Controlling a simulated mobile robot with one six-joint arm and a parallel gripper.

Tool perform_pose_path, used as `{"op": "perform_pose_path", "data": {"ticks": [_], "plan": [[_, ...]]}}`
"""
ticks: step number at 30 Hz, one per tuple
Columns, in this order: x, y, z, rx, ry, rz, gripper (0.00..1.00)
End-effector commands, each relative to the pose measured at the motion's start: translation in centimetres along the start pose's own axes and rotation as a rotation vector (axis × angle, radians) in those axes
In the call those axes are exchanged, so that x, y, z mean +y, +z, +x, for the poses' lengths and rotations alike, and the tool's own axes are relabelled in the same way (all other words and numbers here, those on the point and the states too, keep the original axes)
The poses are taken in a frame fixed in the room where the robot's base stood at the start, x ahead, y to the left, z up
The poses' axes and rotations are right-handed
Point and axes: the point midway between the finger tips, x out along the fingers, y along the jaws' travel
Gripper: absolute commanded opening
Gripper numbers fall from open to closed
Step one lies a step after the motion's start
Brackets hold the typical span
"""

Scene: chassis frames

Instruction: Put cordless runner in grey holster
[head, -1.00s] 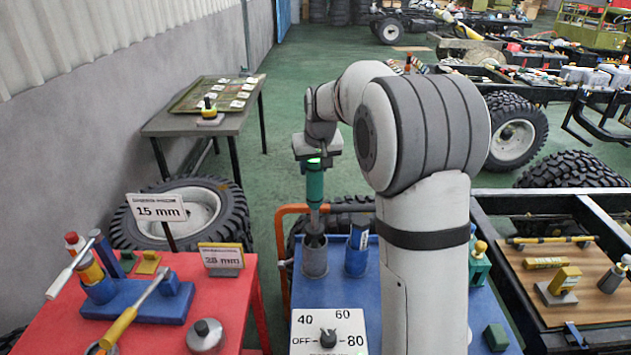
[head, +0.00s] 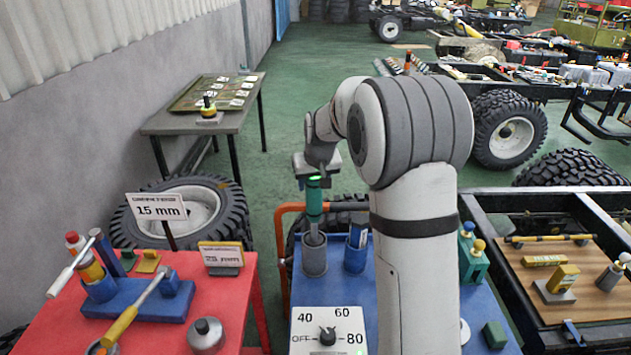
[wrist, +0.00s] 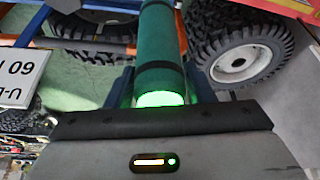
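The cordless runner is a green cylinder (head: 314,205) with dark bands and a narrower grey lower end. My gripper (head: 313,182) is shut on its upper part and holds it upright. The grey holster (head: 314,258) is an open cup on the blue cart; the runner's lower end is at its mouth and appears to be partly inside. In the wrist view the green runner (wrist: 161,45) stands out from between the fingers, with a green glow near its held end. The holster is not clearly seen in the wrist view.
A blue holder (head: 355,255) stands close to the right of the holster. A dial panel (head: 327,325) is in front. An orange rail (head: 283,225) runs at the cart's back left. The red table (head: 225,300) with tools and signs is at left.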

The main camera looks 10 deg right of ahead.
Motion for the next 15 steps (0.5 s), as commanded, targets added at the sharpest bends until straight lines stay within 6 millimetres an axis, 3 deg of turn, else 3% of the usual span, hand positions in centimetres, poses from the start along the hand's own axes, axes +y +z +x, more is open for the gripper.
{"op": "perform_pose_path", "data": {"ticks": [5, 15], "plan": [[-0.04, -0.01, -0.02, 0.0, 0.0, 0.0, 0.62], [-0.06, -0.15, -0.68, 0.002, 0.0, -0.001, 0.62]]}}
